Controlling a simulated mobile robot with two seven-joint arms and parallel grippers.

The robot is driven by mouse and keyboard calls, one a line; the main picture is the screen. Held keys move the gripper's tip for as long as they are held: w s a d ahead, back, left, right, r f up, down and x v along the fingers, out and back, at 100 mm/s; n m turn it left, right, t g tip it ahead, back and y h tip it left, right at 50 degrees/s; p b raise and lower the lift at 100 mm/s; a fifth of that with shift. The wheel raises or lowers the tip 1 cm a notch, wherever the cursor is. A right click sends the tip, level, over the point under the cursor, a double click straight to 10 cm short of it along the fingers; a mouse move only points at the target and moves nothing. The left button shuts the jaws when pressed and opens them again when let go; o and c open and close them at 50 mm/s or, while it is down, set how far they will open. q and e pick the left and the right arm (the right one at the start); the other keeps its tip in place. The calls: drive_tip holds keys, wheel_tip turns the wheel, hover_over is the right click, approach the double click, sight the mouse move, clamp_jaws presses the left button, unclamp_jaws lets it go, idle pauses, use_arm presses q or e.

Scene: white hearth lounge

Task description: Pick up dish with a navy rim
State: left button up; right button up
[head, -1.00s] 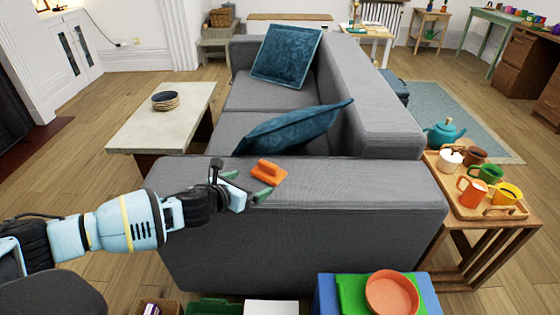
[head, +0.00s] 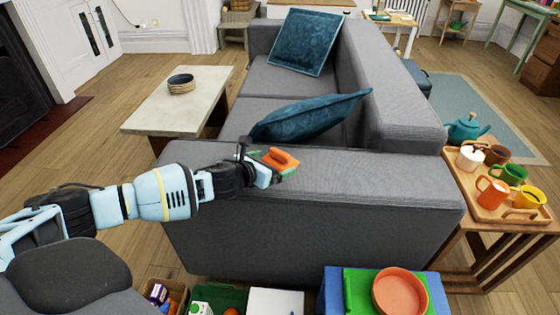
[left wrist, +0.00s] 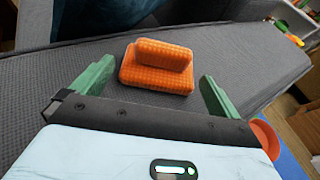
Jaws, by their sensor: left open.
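A round tan dish with a navy rim (head: 181,83) sits on the pale low table (head: 150,115) at the upper left of the head view. It is not in the left wrist view. My left gripper (head: 277,167) is open at the sofa's near arm, well away from the dish. An orange block with a raised grip (head: 283,158) lies on that arm. In the left wrist view my gripper's green fingers (left wrist: 157,85) stand apart on either side of this orange block (left wrist: 157,68), touching neither side visibly. My right gripper is not in view.
The grey sofa (head: 330,210) with teal cushions fills the middle, beside the low table. A wooden tray (head: 480,205) of mugs and a teal teapot (head: 466,127) stand at right. An orange bowl (head: 400,292) and boxes lie at the front.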

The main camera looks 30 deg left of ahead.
sight(278, 160)
use_arm(q)
drive_tip(key=b+x, duration=0.1)
drive_tip(key=x, duration=0.2)
drive_tip(key=shift+w+r, duration=0.1)
drive_tip(key=shift+w, duration=0.5)
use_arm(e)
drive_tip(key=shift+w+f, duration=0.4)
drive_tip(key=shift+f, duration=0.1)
use_arm(q)
drive_tip(key=shift+c, duration=0.4)
drive_tip(key=c, duration=0.7)
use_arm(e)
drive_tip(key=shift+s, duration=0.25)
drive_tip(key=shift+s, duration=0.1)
